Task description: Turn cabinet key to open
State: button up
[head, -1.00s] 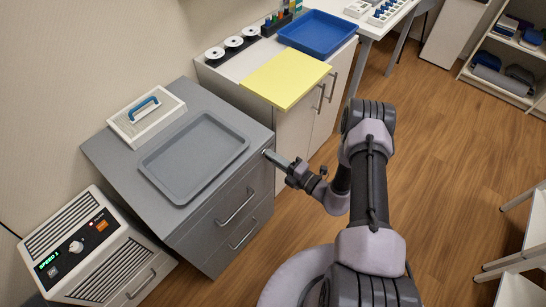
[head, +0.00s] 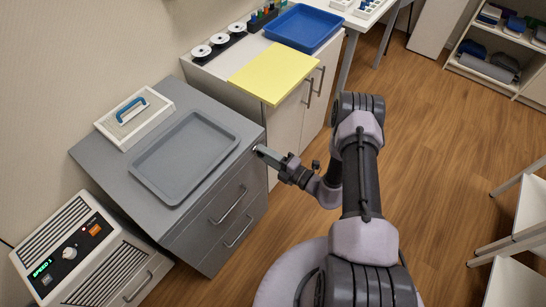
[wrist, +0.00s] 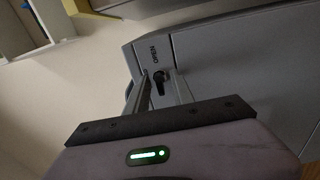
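The grey cabinet (head: 88,160) stands against the wall, with drawers on its front. My gripper (head: 259,150) is at the upper right end of the drawer front. In the wrist view the small dark key (wrist: 160,83) sits on the grey front, just below the printed word OPEN (wrist: 153,54). My two fingers (wrist: 160,78) reach to the front on either side of the key. They look apart, with a gap around the key; contact with it is not clear. The key is hidden in the head view.
A grey tray (head: 187,155) and a white box with a blue handle (head: 134,112) are on the cabinet top. A white unit with a dial (head: 68,253) stands at left. A yellow board (head: 272,76) overhangs the white cupboard (head: 285,128). Open floor (head: 430,130) lies to the right.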

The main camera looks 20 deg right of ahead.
jog(key=p+v, duration=0.4)
jog(key=v, duration=1.3)
jog(key=shift+r, duration=0.1)
jog(key=a+r+n+g+y, duration=0.1)
jog(key=a+r+n+g, duration=0.25)
jog(key=r+n, duration=0.35)
jog(key=a+r+n+g, duration=0.2)
jog(key=r+n+g, duration=0.3)
jog(key=r+n, duration=0.2)
jog(key=a+r+n+g+y, duration=0.1)
jog(key=a+r+n+g, duration=0.25)
jog(key=r+n, duration=0.4)
jog(key=s+a+r+n+t+h, duration=0.1)
jog(key=s+a+r+n+h, duration=0.1)
jog(key=s+r+n+h, duration=0.3)
jog(key=s+a+r+n+t+h, duration=0.2)
jog(key=s+r+n+h, duration=0.3)
jog(key=r+n, duration=0.8)
jog(key=s+a+n, duration=0.1)
jog(key=n, duration=0.2)
jog(key=shift+s+h, duration=0.3)
jog(key=shift+o, duration=0.3)
jog(key=shift+r, duration=0.1)
